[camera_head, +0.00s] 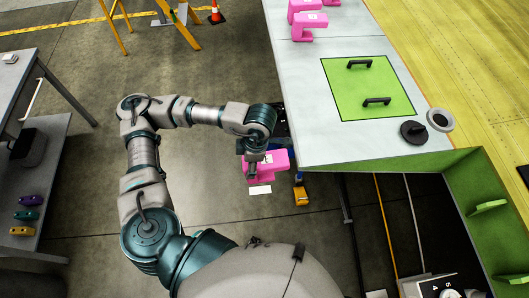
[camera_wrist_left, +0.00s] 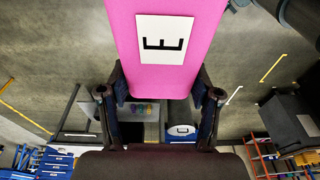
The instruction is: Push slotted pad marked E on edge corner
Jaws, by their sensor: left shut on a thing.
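My left gripper (camera_head: 256,160) is shut on a pink slotted pad (camera_head: 272,162), just left of the near-left corner of the grey wing panel (camera_head: 300,145). In the left wrist view the pad (camera_wrist_left: 125,30) has a white label with a black E. The fingers (camera_wrist_left: 162,97) clasp its lower end from both sides. In the head view the pad looks close to the corner, but I cannot tell whether it touches. The slot's fit to the edge is hidden. My right gripper is not in view.
Two pink pads (camera_head: 308,26) (camera_head: 300,8) sit along the panel's left edge farther back. A green hatch (camera_head: 368,88) with two black handles lies on the panel. A black round knob (camera_head: 413,132) and a grey ring (camera_head: 440,120) are at right. A shelf (camera_head: 50,180) stands at left.

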